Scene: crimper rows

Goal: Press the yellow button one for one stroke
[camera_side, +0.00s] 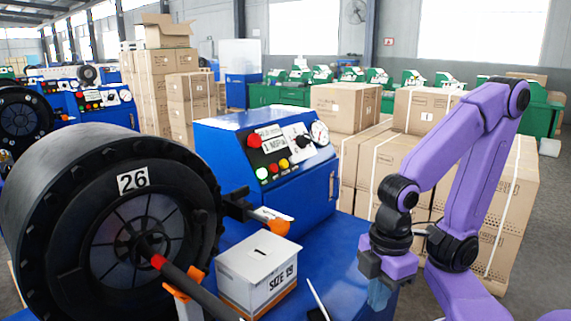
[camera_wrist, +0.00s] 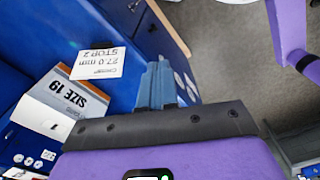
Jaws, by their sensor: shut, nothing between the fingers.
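The yellow button (camera_side: 284,163) sits at the right end of the lower row on the sloped front of the blue control box (camera_side: 325,185). A red button (camera_side: 273,168) and a pale green lit button (camera_side: 262,173) are left of it. My gripper (camera_side: 379,294) is in front and to the right of the box, low over the blue bench and well apart from the button. Its fingers point down and are shut and empty. In the wrist view my shut fingers (camera_wrist: 156,85) show as blue-grey bars. The yellow button cannot be made out there.
A white SIZE 19 box (camera_side: 258,272) stands on the bench, left of my gripper. A large black crimper head numbered 26 (camera_side: 130,215) fills the left. Cartons (camera_side: 510,195) stand behind my arm.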

